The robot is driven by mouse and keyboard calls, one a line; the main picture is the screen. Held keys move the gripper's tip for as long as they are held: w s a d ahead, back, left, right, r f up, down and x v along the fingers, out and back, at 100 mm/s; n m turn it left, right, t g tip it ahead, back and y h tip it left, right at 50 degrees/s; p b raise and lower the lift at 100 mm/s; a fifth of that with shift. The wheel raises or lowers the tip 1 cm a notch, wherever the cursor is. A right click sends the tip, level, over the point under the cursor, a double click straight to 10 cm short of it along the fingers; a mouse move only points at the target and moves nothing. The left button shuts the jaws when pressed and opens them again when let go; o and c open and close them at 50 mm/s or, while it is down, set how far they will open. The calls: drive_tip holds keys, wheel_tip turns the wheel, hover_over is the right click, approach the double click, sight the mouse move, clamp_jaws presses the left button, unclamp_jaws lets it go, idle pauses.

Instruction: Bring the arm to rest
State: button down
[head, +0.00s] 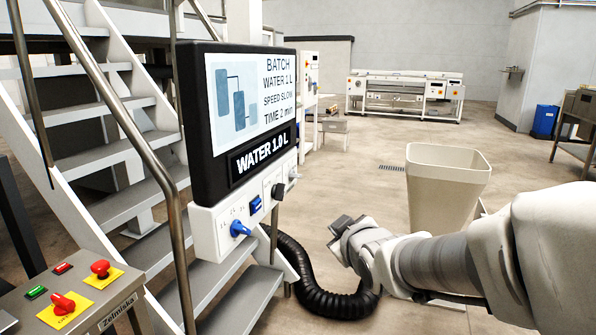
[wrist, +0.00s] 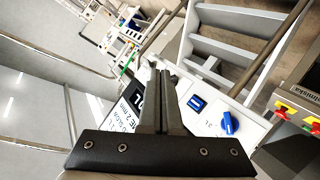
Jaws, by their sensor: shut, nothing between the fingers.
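My arm reaches in from the right in the head view, with my gripper (head: 343,228) at its left end, in the air to the right of the control panel. In the wrist view my gripper (wrist: 163,72) has its two fingers together with nothing between them. The control panel (head: 207,235) has a blue knob (head: 239,228), a blue switch (head: 255,205) and a dark knob. The knob also shows in the wrist view (wrist: 229,122), as does the switch (wrist: 197,103). The gripper looks apart from the panel in the head view. The screen (head: 252,90) above reads "WATER 1.0 L".
Metal stairs (head: 120,157) with handrails stand at the left. A console (head: 75,295) with red and green controls is at the lower left. A black hose (head: 320,297) curves below my gripper. A cream hopper (head: 440,185) stands behind my arm. Open floor (head: 360,150) lies beyond.

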drive_tip(key=s+d+f+m+g+h, duration=0.1)
drive_tip(key=s+d+f+m+g, duration=0.2)
drive_tip(key=s, duration=0.9)
drive_tip(key=s+d+m+g+h, duration=0.1)
drive_tip(key=s+d+m+g, duration=0.4)
drive_tip(key=s, duration=0.7)
wheel_tip(320, 180, up, 18)
drive_tip(key=s+a+p, duration=0.1)
drive_tip(key=p, duration=1.7)
drive_tip(key=shift+s+f+m, duration=0.2)
drive_tip(key=shift+s+m, duration=0.05)
drive_tip(key=shift+m, duration=0.15)
drive_tip(key=shift+w+a, duration=0.1)
